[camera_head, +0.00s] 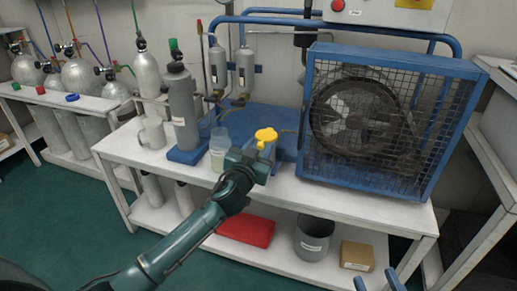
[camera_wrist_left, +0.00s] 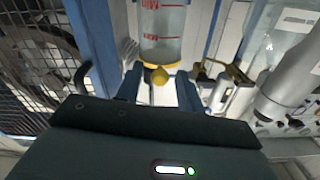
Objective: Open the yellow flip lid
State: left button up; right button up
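The yellow flip lid (camera_head: 266,134) shows above my left gripper in the head view, in front of the blue compressor base. In the left wrist view the lid (camera_wrist_left: 159,74) sits at the end of a clear container (camera_wrist_left: 163,25) with red level marks, and appears to cover it. My left gripper (camera_head: 262,155) is at the lid, and hides most of the container in the head view. Its two fingers (camera_wrist_left: 159,88) stand apart on either side of the lid's yellow knob, with gaps. My right gripper (camera_head: 378,281) shows only blue fingertips, apart and empty, at the bottom edge.
A blue caged fan (camera_head: 385,120) stands just right of the lid. A clear beaker (camera_head: 219,150) and a grey cylinder (camera_head: 181,105) on a blue base stand to its left. The lower shelf holds a red case (camera_head: 246,230), a grey bucket (camera_head: 313,238) and a cardboard box (camera_head: 357,256).

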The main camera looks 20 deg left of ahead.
pick_arm(q)
grip_shut()
dwell(0.3)
